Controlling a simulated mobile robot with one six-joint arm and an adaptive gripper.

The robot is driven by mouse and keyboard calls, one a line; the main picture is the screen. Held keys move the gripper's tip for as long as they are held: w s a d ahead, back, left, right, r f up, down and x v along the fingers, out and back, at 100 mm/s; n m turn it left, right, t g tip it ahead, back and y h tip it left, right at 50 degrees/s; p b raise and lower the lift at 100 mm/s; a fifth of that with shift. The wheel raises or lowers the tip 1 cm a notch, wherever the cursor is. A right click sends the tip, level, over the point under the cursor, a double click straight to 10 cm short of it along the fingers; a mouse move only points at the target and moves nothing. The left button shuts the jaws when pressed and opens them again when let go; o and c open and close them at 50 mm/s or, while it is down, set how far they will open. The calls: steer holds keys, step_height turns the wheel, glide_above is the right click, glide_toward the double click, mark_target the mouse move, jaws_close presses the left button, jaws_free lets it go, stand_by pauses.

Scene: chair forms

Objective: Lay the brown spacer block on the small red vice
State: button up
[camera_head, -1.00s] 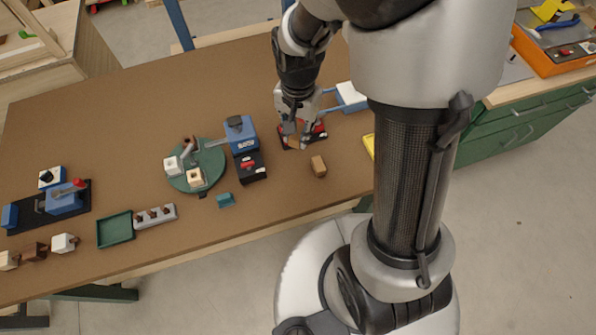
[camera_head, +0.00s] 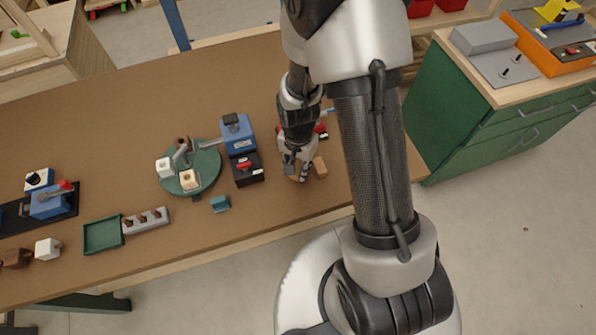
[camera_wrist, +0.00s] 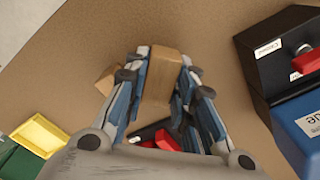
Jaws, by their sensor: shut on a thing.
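My gripper (camera_head: 296,172) is shut on a brown block (camera_wrist: 163,74), which stands out between the fingers in the wrist view. In the head view, the gripper is near the front of the table, and the held block is mostly hidden. A second brown block (camera_head: 320,166) lies on the table just right of the gripper; it also shows in the wrist view (camera_wrist: 108,80). The small red vice (camera_head: 320,130) is behind the gripper and partly covered by my arm. In the wrist view, part of its red and black body (camera_wrist: 160,139) shows below the fingers.
A blue machine (camera_head: 237,132) and a black box with a red part (camera_head: 248,169) stand left of the gripper. Further left are a green round plate (camera_head: 205,174), a teal piece (camera_head: 220,203) and a green tray (camera_head: 103,236). A yellow tray (camera_wrist: 40,136) shows in the wrist view.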

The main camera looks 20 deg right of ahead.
mark_target(298, 172)
steer(key=shift+f+b, duration=0.3)
steer(key=shift+f, duration=1.1)
steer(key=shift+f, duration=0.15)
steer(key=o, duration=1)
steer(key=shift+c, duration=0.2)
